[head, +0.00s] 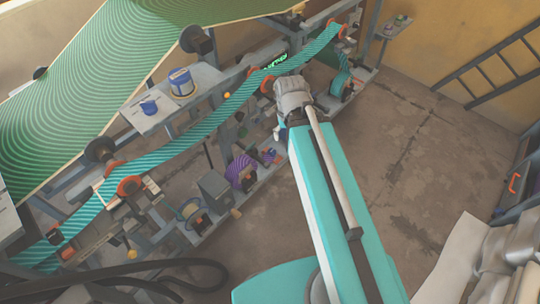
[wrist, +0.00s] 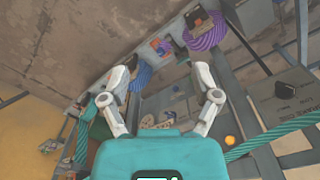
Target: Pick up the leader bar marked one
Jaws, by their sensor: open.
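My gripper (wrist: 160,98) is open in the wrist view, with its two fingers wide apart and nothing held between them. In the head view my arm's end hides the fingers beside the press frame. I cannot make out a leader bar marked one for certain. Small tan pieces (wrist: 148,122) lie beyond the fingers in the wrist view, too small to read. In the head view a pale bar (head: 105,192) lies by the striped teal web (head: 190,132) at the lower left; no mark on it is readable.
Purple rope coils (wrist: 204,32) and a blue coil (wrist: 140,76) sit on the frame's lower rail. A blue-labelled tub (head: 181,82) stands on a shelf.

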